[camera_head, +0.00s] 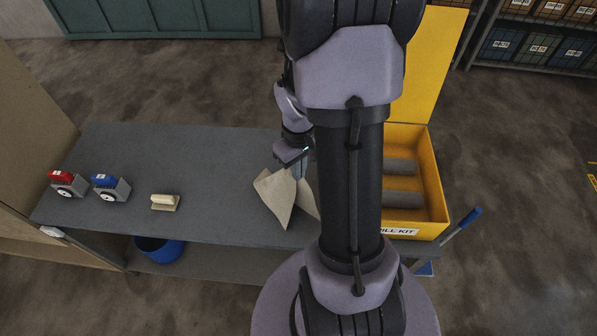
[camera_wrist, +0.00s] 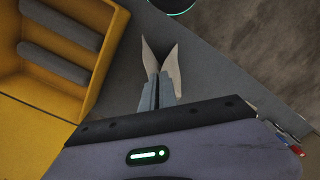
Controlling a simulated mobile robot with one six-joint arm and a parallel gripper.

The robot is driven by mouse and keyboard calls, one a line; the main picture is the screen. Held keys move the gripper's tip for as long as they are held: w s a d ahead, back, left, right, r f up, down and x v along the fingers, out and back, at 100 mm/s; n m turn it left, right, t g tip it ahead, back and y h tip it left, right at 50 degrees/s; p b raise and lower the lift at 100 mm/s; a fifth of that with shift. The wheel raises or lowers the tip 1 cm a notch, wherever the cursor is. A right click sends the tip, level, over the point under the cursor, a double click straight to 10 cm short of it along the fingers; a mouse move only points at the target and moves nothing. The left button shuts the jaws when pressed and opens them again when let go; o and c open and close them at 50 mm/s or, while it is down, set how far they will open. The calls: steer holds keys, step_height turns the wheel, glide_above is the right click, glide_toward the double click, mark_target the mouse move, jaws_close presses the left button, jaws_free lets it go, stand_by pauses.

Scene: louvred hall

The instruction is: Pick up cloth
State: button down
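The beige cloth (camera_head: 275,196) is over the grey bench, left of my arm in the head view. It is pinched at its top and spreads downward in two flaps; I cannot tell whether its lower edges touch the bench. My gripper (camera_head: 298,170) is at the top of the cloth, fingers pointing down. In the wrist view, my gripper (camera_wrist: 158,88) has its fingers close together, with a pale flap of the cloth (camera_wrist: 172,68) on each side of the tips. My arm hides part of the cloth's right side in the head view.
The grey bench (camera_head: 215,165) carries a brush-like block (camera_head: 165,202) and two small grey devices, red-topped (camera_head: 68,184) and blue-topped (camera_head: 110,187), at left. An open yellow spill kit box (camera_head: 432,180) stands right of my arm. A blue bucket (camera_head: 160,250) is below the bench.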

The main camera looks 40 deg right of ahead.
step_height(320, 180, up, 23)
steer(key=p, duration=1.6)
steer(key=shift+f, duration=0.15)
